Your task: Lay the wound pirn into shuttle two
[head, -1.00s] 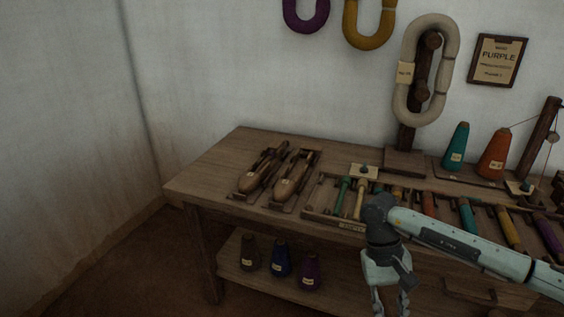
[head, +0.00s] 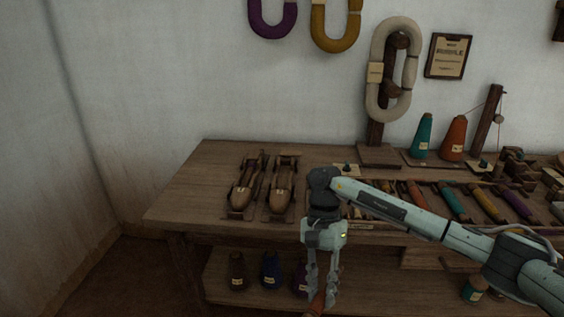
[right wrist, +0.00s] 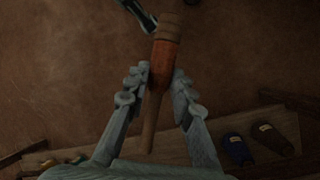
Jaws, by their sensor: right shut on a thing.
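My right gripper (head: 320,290) hangs in front of the bench's near edge, shut on a wound pirn (head: 317,304). In the right wrist view the pirn (right wrist: 165,62) shows orange thread and a bare wooden tapered end between the fingers (right wrist: 163,75). Two wooden shuttles, a left one (head: 245,188) and a right one (head: 281,188), lie side by side on the bench, each with a small pale tag too small to read. The gripper is nearer than the shuttles and to their right, apart from both. My left gripper is not in view.
The bench (head: 190,185) is bare left of the shuttles. A divided tray (head: 360,226) of coloured pirns lies to their right, partly behind my arm. Teal (head: 422,136) and orange (head: 453,138) cones stand behind. Dark cones (head: 270,269) stand on the lower shelf.

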